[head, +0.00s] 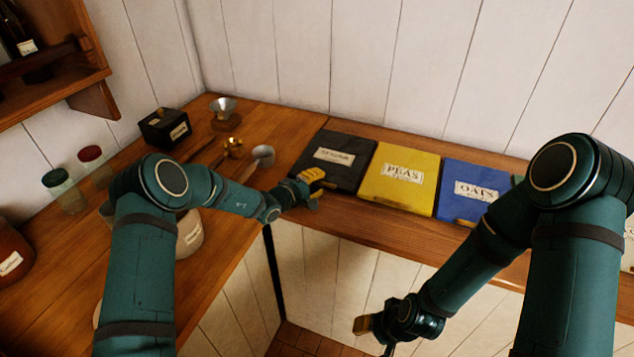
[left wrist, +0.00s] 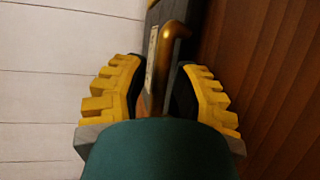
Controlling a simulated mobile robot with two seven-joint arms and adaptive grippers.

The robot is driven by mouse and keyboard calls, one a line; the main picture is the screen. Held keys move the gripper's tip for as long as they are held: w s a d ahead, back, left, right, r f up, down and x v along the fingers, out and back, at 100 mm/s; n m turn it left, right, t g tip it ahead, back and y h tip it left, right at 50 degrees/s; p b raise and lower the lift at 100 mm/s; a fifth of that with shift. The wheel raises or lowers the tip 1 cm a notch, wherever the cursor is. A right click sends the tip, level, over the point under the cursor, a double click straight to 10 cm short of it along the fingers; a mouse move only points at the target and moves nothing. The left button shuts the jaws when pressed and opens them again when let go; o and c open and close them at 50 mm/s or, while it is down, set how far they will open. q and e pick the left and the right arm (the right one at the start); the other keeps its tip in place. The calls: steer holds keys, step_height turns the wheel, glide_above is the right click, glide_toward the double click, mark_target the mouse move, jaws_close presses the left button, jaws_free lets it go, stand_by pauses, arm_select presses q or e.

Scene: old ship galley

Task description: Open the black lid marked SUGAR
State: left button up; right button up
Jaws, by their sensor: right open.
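The black lid marked SUGAR (head: 338,168) lies flat and shut at the left end of the lid row in the head view. Its pale label faces up. My left gripper (head: 308,185) is at the lid's front edge. In the left wrist view a curved brass handle (left wrist: 172,42) shows between the yellow fingers of my left gripper (left wrist: 160,65), which stand apart with gaps beside it. Whether either finger touches the handle cannot be told. My right gripper (head: 376,330) is open and empty, low in front of the counter, away from the lids.
A yellow lid marked PEAS (head: 397,180) and a blue lid marked OATS (head: 468,192) lie to the right. A black box (head: 165,128), metal scoops (head: 264,154), a funnel (head: 223,107) and jars (head: 60,187) stand on the left counter. A shelf (head: 60,75) hangs upper left.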

arm_select(q)
jaws_close()
steer(key=shift+w+r, duration=0.1)
steer(key=shift+r, duration=0.45)
steer(key=shift+g+y, duration=0.4)
steer(key=shift+g, duration=0.1)
steer(key=r, duration=0.1)
steer(key=r+p, duration=0.1)
steer(key=r, duration=0.2)
steer(key=shift+w+d, duration=0.1)
steer(key=shift+w, duration=0.25)
steer(key=w+d+r+p, duration=0.1)
steer(key=w+r, duration=0.2)
steer(key=r, duration=0.3)
steer(key=w+d+r+p, duration=0.1)
steer(key=w+r+p, duration=0.1)
steer(key=r, duration=0.4)
steer(key=shift+w+r, duration=0.35)
steer(key=shift+w, duration=0.4)
arm_select(e)
step_height(320, 180, up, 5)
steer(key=shift+d+f, duration=0.1)
steer(key=shift+f, duration=0.1)
arm_select(q)
steer(key=shift+d, duration=0.1)
arm_select(e)
steer(key=shift+c, duration=0.4)
